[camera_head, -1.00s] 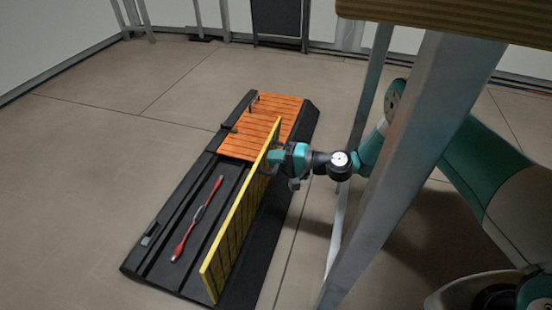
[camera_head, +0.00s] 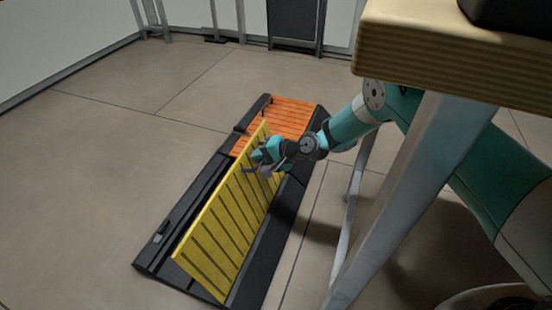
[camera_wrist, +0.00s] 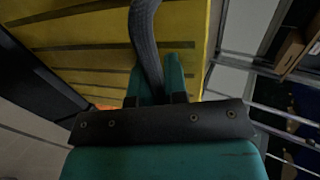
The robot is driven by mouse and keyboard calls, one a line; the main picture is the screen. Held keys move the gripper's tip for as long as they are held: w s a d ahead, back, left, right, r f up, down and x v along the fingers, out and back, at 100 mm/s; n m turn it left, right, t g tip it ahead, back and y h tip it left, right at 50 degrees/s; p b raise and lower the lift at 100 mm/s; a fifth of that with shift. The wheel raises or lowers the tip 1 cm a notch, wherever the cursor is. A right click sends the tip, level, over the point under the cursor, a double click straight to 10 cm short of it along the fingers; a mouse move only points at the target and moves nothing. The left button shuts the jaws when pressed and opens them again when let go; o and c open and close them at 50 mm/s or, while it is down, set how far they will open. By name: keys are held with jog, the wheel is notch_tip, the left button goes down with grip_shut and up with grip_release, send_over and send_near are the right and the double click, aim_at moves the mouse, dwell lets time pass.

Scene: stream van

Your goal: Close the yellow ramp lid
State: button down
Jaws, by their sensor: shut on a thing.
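The yellow ramp lid (camera_head: 222,220) with dark stripes stands tilted, leaning left over the open compartment of the black ramp body (camera_head: 262,260). Its left edge is raised above the compartment. My gripper (camera_head: 258,160) is at the far part of the lid, on its right face. In the wrist view the teal fingers of my gripper (camera_wrist: 160,82) are shut on a dark curved handle (camera_wrist: 144,35) in front of the yellow striped lid (camera_wrist: 90,40). The compartment's inside is mostly hidden behind the lid.
An orange slatted lid (camera_head: 292,113) lies flat at the far end of the ramp. A wooden table (camera_head: 455,55) with a grey metal leg (camera_head: 400,190) stands close at right, next to my arm. The floor left of the ramp is clear.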

jog(key=w+a+f+h+b, duration=0.1)
jog(key=w+a+f+b, duration=0.1)
jog(key=a+b, duration=0.3)
jog(key=w+a+f+h+b, duration=0.1)
jog(key=a+f+b, duration=0.3)
jog(key=b, duration=0.4)
jog(key=w+a+f+g+h+b, duration=0.1)
jog(key=w+a+f+b, duration=0.1)
jog(key=a+b, duration=0.4)
jog(key=shift+w+f, duration=0.35)
jog(key=shift+f, duration=0.35)
jog(key=shift+f+b, duration=0.15)
jog(key=shift+b, duration=0.2)
jog(key=c, duration=1.2)
grip_release()
jog(key=shift+d, duration=0.1)
jog(key=shift+o, duration=0.2)
jog(key=shift+w, duration=0.1)
